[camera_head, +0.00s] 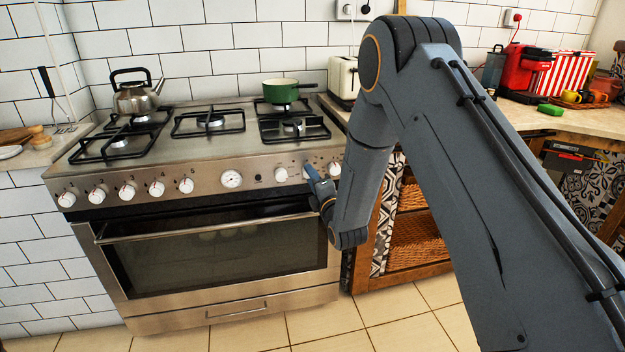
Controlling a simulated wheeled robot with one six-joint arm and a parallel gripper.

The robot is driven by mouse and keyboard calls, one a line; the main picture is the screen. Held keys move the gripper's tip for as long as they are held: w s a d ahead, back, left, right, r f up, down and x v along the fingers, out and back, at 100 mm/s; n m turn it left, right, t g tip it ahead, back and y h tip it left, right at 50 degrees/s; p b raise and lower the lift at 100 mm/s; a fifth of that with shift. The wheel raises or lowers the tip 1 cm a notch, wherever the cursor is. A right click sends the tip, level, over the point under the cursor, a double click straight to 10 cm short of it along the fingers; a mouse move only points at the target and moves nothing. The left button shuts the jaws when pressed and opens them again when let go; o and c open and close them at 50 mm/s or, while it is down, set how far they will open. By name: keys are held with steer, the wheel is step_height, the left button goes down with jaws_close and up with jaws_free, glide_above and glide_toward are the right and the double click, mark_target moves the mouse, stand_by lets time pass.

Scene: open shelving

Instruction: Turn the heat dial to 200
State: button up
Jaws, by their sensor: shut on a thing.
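The stainless steel oven (90,222) stands at the left, with a row of white dials along its front panel. My gripper (311,174) reaches in from the right and is at the right part of this panel, shut on a dial taken as the heat dial. That dial is mostly hidden behind my gripper, so its marks and setting cannot be read. A white dial (281,174) is just left of my gripper, and another (334,169) is just right of it. A round gauge (232,179) sits further left on the panel.
The oven door handle (200,230) sticks out below the panel. A green pan (281,91) and a steel kettle (137,97) stand on the hob. A white toaster (344,78) is behind my arm. The tiled floor in front is clear.

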steer(key=n+h, duration=0.1)
steer(key=n, duration=1)
steer(key=n+h, duration=0.1)
steer(key=n, duration=1.1)
steer(key=n+h+b, duration=0.1)
steer(key=n+h, duration=0.1)
steer(key=n, duration=0.9)
steer(key=shift+s+a+r, duration=0.1)
steer(key=shift+a, duration=0.25)
steer(key=o, duration=1)
steer(key=shift+o, duration=0.2)
